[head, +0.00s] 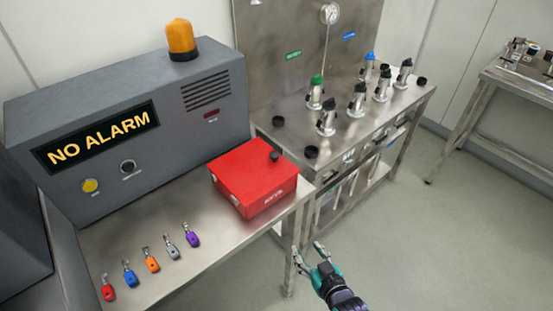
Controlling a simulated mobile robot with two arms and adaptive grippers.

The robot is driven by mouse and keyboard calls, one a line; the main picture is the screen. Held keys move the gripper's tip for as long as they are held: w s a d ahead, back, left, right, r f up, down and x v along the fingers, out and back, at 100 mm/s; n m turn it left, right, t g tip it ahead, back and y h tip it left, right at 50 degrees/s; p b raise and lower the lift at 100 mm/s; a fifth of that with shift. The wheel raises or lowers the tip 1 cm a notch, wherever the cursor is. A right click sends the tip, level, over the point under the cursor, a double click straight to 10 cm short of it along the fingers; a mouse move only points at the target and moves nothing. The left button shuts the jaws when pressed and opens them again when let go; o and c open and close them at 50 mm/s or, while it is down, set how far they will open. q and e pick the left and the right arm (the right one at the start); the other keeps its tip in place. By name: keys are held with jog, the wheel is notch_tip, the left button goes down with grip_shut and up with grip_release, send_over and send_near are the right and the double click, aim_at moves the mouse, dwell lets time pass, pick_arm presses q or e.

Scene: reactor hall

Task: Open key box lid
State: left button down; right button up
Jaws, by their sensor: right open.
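The red key box (251,178) stands on the right end of the steel table, near its front right corner. Its lid looks shut, with a small black knob (275,157) on top toward the right edge. Pale lettering on its front is too small to read surely. My right gripper (308,251) is open and empty, below and to the right of the box, beyond the table's edge and apart from the box. My left gripper is out of view.
Several coloured key tags (152,264) lie on the steel table (215,238) left of the box. A grey alarm console (130,115) reading NO ALARM, with an orange beacon (181,40), stands behind. A valve bench (350,130) adjoins on the right. Floor (440,240) at right is clear.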

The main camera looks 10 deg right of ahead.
notch_tip(320, 180, up, 18)
jog(key=w+a+t+y, duration=0.2)
jog(key=t, duration=0.2)
jog(key=p, duration=0.3)
send_near(276, 158)
jog(key=x, duration=0.9)
jog(key=shift+w, duration=0.25)
grip_shut()
